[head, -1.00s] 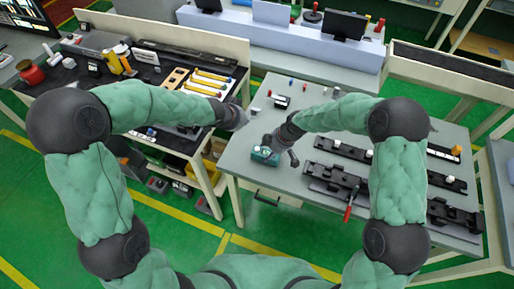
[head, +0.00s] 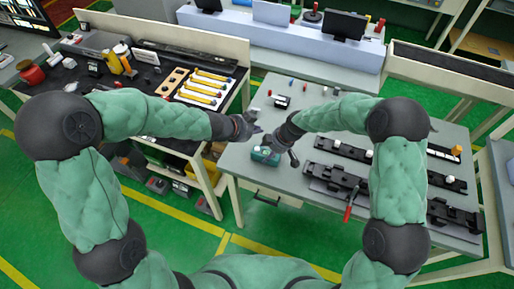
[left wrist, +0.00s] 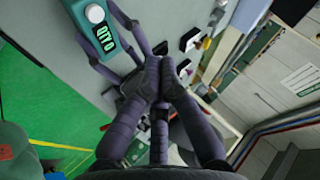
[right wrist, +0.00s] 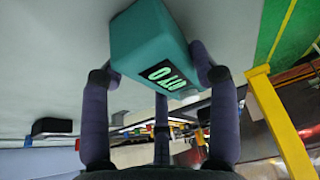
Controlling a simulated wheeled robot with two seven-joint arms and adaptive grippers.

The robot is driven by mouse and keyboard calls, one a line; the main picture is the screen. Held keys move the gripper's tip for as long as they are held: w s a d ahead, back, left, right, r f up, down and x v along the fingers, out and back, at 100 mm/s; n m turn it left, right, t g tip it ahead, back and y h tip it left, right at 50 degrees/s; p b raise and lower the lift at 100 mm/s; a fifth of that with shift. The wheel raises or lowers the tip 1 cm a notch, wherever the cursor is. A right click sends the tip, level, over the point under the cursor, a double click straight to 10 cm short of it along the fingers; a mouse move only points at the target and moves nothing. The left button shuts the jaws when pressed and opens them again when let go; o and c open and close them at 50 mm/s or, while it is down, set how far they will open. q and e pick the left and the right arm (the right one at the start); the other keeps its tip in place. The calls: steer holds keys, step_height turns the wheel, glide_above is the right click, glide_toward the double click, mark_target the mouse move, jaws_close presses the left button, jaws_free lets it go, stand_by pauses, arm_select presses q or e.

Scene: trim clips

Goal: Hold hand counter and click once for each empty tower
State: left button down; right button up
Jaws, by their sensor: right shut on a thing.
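The hand counter is a teal box (head: 265,155) with a dark display of bright digits, held at the left edge of the grey table. My right gripper (head: 283,153) is shut on it, with fingers on both sides in the right wrist view, where the counter (right wrist: 145,40) fills the top. In the left wrist view the counter (left wrist: 93,22) shows a white round button on top. My left gripper (head: 250,124) has its fingers together, empty, beside and above the counter, apart from it. I cannot tell which fixtures are towers.
Black rail fixtures (head: 338,181) lie on the right of the grey table (head: 240,160), some with small white pieces and one with a red-handled tool (head: 349,207). Small blocks (head: 282,102) stand at the back. A dark bench (head: 75,82) with yellow tools is to the left.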

mark_target(256, 150)
arm_select(q)
steer(key=shift+f, duration=4.1)
steer(key=shift+f, duration=0.15)
steer(key=shift+f, duration=0.25)
steer(key=shift+f, duration=0.45)
steer(key=shift+r, duration=0.9)
steer(key=shift+r, duration=2.45)
steer(key=shift+r, duration=0.15)
